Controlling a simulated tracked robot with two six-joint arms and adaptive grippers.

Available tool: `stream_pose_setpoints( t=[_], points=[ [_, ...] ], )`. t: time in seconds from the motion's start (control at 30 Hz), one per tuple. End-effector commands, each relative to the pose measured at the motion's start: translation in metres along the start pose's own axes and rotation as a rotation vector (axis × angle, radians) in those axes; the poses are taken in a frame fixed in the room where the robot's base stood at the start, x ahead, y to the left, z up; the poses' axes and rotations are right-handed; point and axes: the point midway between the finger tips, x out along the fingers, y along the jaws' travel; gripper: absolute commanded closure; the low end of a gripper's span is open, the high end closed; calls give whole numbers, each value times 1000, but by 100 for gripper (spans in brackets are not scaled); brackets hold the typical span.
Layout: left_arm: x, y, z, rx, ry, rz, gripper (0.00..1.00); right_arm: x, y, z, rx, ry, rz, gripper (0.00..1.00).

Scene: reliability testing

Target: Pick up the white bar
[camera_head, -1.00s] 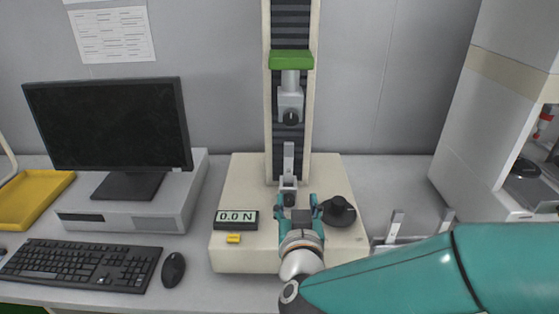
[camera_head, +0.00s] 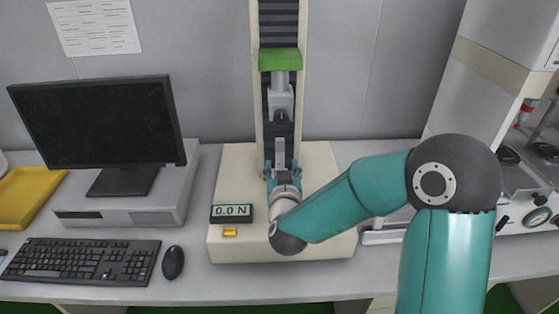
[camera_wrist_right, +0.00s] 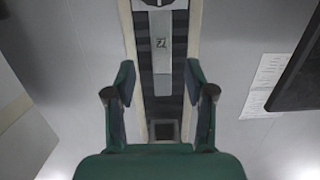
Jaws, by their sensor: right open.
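The white bar (camera_head: 279,152) stands upright at the middle of the testing machine, below the upper clamp (camera_head: 281,100). My right gripper (camera_head: 283,171) is open at the bar's lower part, with one finger on each side in the picture. In the right wrist view the bar (camera_wrist_right: 162,45) lies between the two open fingers (camera_wrist_right: 160,80), with gaps on both sides. I cannot tell whether the bar is fully within the fingers' depth. The lower clamp is mostly hidden behind my gripper. My left gripper is not in view.
The machine's base (camera_head: 235,175) carries a force display (camera_head: 231,213) reading 0.0 N and a yellow button (camera_head: 230,232). A monitor (camera_head: 95,122), keyboard (camera_head: 80,261) and mouse (camera_head: 173,262) are at the left. A rack (camera_head: 380,237) at the right is partly behind my arm.

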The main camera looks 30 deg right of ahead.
Motion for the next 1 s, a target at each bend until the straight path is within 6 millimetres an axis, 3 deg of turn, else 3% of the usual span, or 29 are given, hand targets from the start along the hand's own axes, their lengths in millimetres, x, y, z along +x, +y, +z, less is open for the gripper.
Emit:
stream_pose_setpoints(
  t=[0.17,0.5,0.77,0.87,1.0],
  points=[
    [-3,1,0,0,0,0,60,10,0,0,0,0,2,46],
    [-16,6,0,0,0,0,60,52,-2,2,1,0,3,46],
    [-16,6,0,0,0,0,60,56,-2,3,1,1,0,46],
    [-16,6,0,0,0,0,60,56,-2,3,1,1,0,57],
    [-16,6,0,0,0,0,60,56,-2,3,1,1,1,81]
  ],
)
